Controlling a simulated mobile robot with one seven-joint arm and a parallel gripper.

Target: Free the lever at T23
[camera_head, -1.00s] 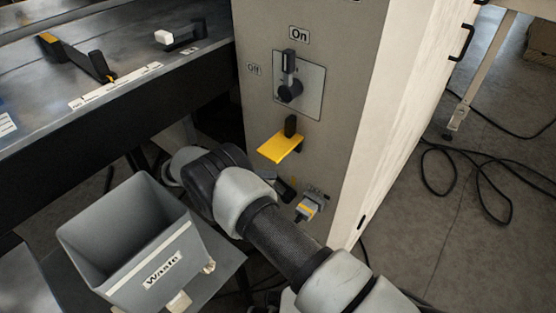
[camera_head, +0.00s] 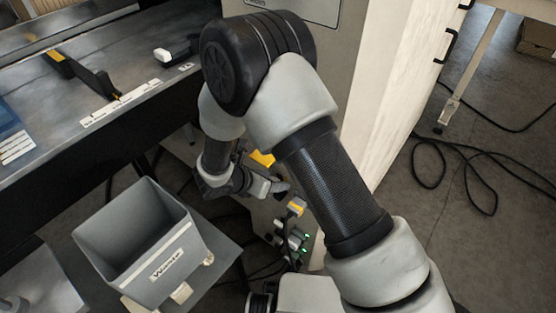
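I cannot read a T23 label, so I cannot tell which part is its lever. On the dark machine top at left lies a black bar with a yellow end (camera_head: 80,73). A small white-tipped black part (camera_head: 164,55) sits farther right near the edge. On the cabinet front, a yellow plate (camera_head: 262,158) shows only in part behind my arm. My gripper (camera_head: 278,188) hangs low before the cabinet, just below the yellow plate. It is small and partly blended with dark parts, so its opening is unclear, and I cannot tell whether it touches anything.
A grey bin marked Waste (camera_head: 141,234) stands on a stand left of my gripper. A yellow-and-grey connector (camera_head: 296,207) is on the lower cabinet. My arm covers much of the cabinet front. Black cables (camera_head: 470,160) lie on the open floor at right.

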